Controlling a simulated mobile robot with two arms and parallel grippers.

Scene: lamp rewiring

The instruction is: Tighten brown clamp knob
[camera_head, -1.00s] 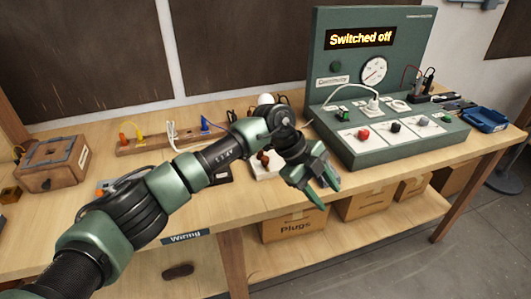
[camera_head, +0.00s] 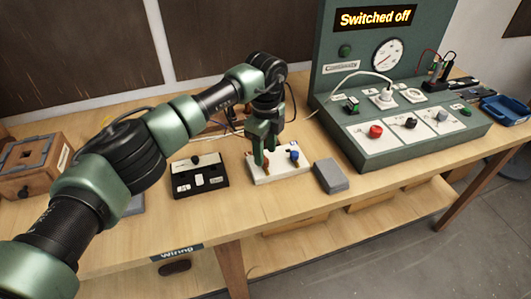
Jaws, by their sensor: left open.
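A white clamp block (camera_head: 290,172) lies on the wooden bench, with a blue knob (camera_head: 294,154) on its right side. The brown clamp knob (camera_head: 266,162) shows only as a small reddish-brown patch low between my left gripper's fingers, mostly hidden by them. My left gripper (camera_head: 265,154) points down over the left part of the block. Its green fingers are open and stand about the brown knob; I cannot tell whether they touch it. My right gripper is not in view.
A black switch box (camera_head: 200,178) lies left of the block and a grey box (camera_head: 331,176) right of it. A green test panel (camera_head: 400,140) reading "Switched off" stands to the right. A wooden box (camera_head: 30,165) is at far left.

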